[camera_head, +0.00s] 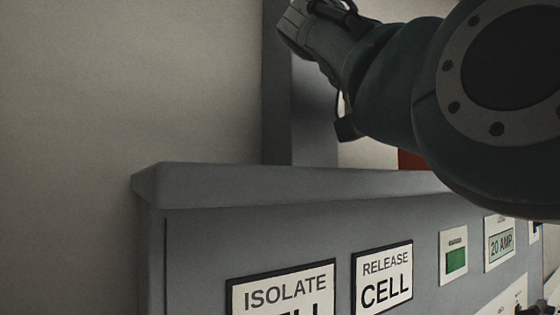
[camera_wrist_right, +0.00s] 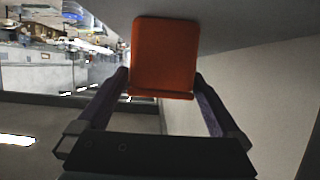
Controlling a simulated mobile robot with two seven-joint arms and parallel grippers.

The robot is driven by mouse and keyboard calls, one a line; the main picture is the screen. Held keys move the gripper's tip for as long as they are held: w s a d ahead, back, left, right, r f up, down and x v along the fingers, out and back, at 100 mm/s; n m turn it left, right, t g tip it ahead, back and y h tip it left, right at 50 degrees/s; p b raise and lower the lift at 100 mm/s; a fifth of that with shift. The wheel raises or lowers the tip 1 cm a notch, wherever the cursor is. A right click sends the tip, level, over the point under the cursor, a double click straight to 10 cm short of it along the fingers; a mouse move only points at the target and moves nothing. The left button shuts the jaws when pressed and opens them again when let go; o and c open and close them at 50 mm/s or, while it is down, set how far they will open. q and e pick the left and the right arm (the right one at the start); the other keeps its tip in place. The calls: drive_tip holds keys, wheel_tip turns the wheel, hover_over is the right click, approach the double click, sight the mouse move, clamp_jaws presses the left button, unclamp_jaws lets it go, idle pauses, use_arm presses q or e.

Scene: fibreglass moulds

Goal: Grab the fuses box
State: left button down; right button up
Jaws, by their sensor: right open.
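An orange-red box (camera_wrist_right: 164,55), which looks like the fuses box, shows in the right wrist view at the top middle, with a lip along its lower edge. My right gripper (camera_wrist_right: 161,78) is open, with one finger at each side of the box's lower end; I cannot tell whether they touch it. In the head view my right arm comes in from the right above the grey cabinet, and its far end is at the top middle. A small red patch (camera_head: 411,160) shows behind the arm, mostly hidden. My left gripper is not in view.
A grey cabinet (camera_head: 200,250) fills the lower head view, with labels reading ISOLATE (camera_head: 285,292), RELEASE CELL (camera_head: 385,283) and 20 AMP (camera_head: 500,245). A grey upright post (camera_head: 290,130) stands behind its top ledge (camera_head: 250,188). The pale wall at left is clear.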

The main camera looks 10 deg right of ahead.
drive_tip(key=x, duration=0.5)
drive_tip(key=shift+w+f, duration=0.1)
drive_tip(key=shift+f, duration=0.1)
drive_tip(key=shift+r, duration=0.1)
drive_tip(key=c, duration=1.5)
